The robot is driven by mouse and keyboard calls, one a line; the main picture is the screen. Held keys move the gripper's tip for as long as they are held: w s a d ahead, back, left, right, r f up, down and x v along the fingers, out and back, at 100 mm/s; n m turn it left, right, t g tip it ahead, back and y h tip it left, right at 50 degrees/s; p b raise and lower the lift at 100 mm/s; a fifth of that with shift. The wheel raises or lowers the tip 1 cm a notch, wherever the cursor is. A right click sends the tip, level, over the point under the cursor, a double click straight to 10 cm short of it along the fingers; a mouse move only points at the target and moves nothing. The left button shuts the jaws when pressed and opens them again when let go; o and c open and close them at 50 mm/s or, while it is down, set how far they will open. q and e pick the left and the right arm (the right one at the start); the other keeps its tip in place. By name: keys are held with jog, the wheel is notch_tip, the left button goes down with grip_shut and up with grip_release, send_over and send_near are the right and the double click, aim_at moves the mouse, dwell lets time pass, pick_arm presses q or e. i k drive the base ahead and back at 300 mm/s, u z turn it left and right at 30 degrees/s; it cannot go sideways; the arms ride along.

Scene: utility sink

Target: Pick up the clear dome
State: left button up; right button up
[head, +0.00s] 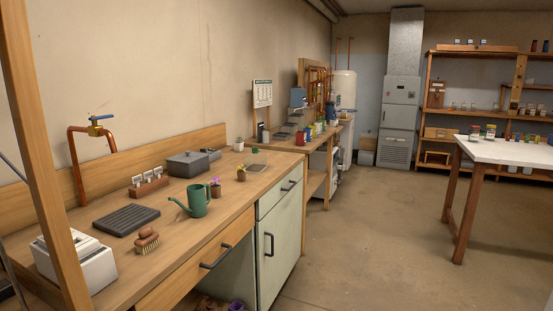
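I cannot pick out a clear dome with certainty. A small, flat, see-through or glassy item (256,164) lies towards the far end of the wooden counter, but it is too small to tell whether it is the dome. A small green plant shows just behind it. Neither of my grippers is in view.
The counter (222,220) holds a green watering can (197,201), potted plants, a grey lidded box (188,164), a black ribbed tray (126,219), a brush (146,240) and a white appliance (80,262). A wooden post (45,150) stands at left.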

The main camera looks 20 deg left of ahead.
aim_at(255, 164)
jog(key=i, duration=3.2)
jog(key=u, duration=2.3)
